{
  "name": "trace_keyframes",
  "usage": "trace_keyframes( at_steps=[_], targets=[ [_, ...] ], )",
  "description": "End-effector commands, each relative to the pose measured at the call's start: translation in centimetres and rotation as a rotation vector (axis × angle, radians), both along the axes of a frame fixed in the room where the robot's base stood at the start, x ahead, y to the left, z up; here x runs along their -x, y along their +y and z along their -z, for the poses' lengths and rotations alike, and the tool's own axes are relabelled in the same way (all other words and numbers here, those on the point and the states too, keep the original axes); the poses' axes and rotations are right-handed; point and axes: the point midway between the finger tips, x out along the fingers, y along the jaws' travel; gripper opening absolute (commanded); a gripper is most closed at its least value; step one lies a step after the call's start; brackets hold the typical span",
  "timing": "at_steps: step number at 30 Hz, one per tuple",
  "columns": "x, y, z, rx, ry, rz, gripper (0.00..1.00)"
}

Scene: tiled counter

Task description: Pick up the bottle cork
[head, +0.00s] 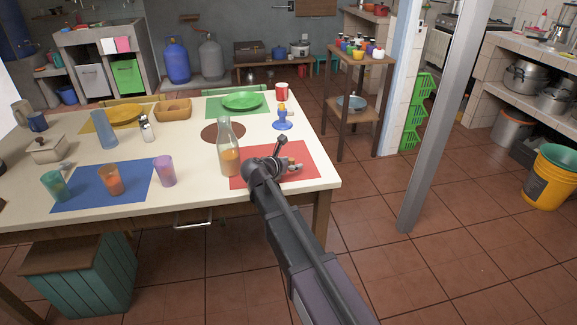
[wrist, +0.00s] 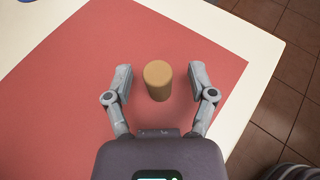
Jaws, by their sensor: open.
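The bottle cork (wrist: 158,80) is a small tan cylinder standing upright on a red placemat (wrist: 60,88), as the wrist view shows. My gripper (wrist: 163,85) is open, with one finger on each side of the cork and a gap on both sides. The cork is not held. In the head view my gripper (head: 288,163) is over the red placemat (head: 308,151) near the table's front right corner. There the cork cannot be made out clearly beside the fingers.
Colored cups, including a purple one (head: 165,170), stand further left. The table's right edge (head: 325,152) is close.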

Motion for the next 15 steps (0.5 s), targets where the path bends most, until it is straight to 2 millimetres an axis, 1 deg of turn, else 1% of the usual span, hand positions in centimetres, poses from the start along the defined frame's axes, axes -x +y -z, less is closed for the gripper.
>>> trace_keyframes(
  at_steps=[1,2,3,5,6,8,9,13,14,15],
  targets=[
    [0.01,0.01,0.00,0.000,0.000,0.000,0.72],
    [0.01,0.01,0.00,0.000,0.000,0.000,0.66],
    [0.01,0.01,0.01,0.000,0.000,0.000,0.54],
    [0.01,0.01,0.01,0.000,0.000,0.000,0.42],
    [0.01,0.01,0.00,0.000,0.000,0.000,0.34],
    [0.01,0.01,0.01,0.000,0.000,0.000,0.20],
    [0.01,0.01,0.01,0.000,0.000,0.000,0.15],
    [0.00,0.02,0.01,0.000,0.000,0.000,0.14],
    [0.00,0.02,0.01,0.000,0.000,0.000,0.10],
    [0.00,0.02,0.01,0.000,0.000,0.000,0.10]
  ],
)
